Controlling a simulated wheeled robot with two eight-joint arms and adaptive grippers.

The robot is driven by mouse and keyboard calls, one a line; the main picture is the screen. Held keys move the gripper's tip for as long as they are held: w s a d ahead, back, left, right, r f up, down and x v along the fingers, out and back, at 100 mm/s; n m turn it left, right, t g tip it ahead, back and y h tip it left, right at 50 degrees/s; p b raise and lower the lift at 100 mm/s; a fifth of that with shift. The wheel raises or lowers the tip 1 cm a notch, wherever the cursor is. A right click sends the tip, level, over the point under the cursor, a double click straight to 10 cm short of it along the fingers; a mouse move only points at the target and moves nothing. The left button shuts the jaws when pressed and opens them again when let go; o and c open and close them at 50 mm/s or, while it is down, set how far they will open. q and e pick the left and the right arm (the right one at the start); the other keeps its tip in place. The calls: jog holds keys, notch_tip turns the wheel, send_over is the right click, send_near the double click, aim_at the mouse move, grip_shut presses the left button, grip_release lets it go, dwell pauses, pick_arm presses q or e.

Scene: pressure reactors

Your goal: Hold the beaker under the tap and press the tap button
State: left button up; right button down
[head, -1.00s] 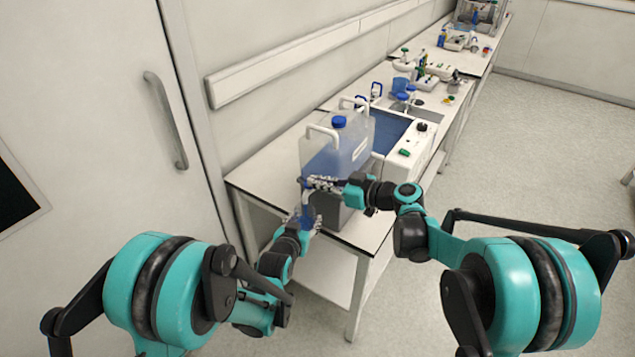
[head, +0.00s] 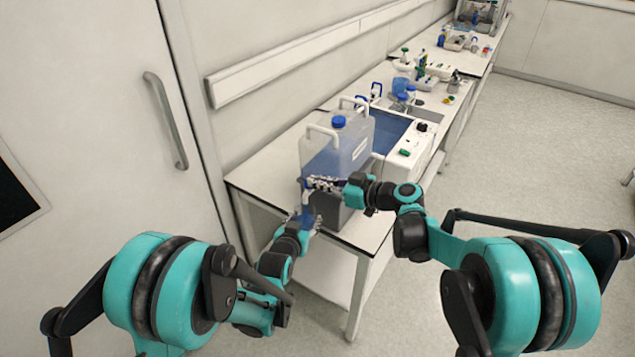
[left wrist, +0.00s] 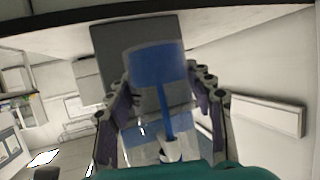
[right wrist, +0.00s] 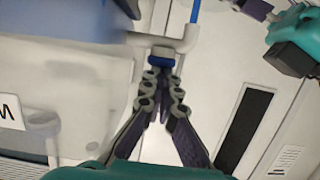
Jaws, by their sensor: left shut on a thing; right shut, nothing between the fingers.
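A translucent canister (head: 318,165) of blue liquid stands on the bench end, with a small white tap (head: 306,190) low on its near side. The tap's blue button (right wrist: 161,58) and white spout (right wrist: 188,42) show in the right wrist view. A blue stream (right wrist: 195,12) leaves the spout. My right gripper (head: 316,183) is shut and empty, its fingertips against or very close to the button. My left gripper (head: 305,221) is shut on the clear beaker (left wrist: 155,70), below the tap. The beaker holds blue liquid, and the stream (left wrist: 167,112) shows in the left wrist view.
A white-and-blue bath unit (head: 405,150) stands behind the canister on the bench (head: 265,170). Blue-capped bottles and other lab items stand farther back. A door with a handle (head: 165,120) is at left.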

jog(key=shift+f, duration=0.15)
dwell(0.6)
pick_arm(q)
jog(key=shift+w+f, duration=0.1)
jog(key=shift+w, duration=0.05)
pick_arm(e)
jog(key=s+d+r, duration=0.5)
jog(key=d+r, duration=0.1)
jog(key=d, duration=0.2)
jog(key=shift+s+r, duration=0.3)
jog(key=shift+s, duration=0.05)
pick_arm(q)
jog(key=s+a+b, duration=0.1)
jog(key=s+a, duration=0.3)
jog(key=s, duration=0.2)
jog(key=shift+s+a, duration=0.3)
pick_arm(e)
jog(key=shift+f, duration=0.7)
jog(key=shift+a, duration=0.1)
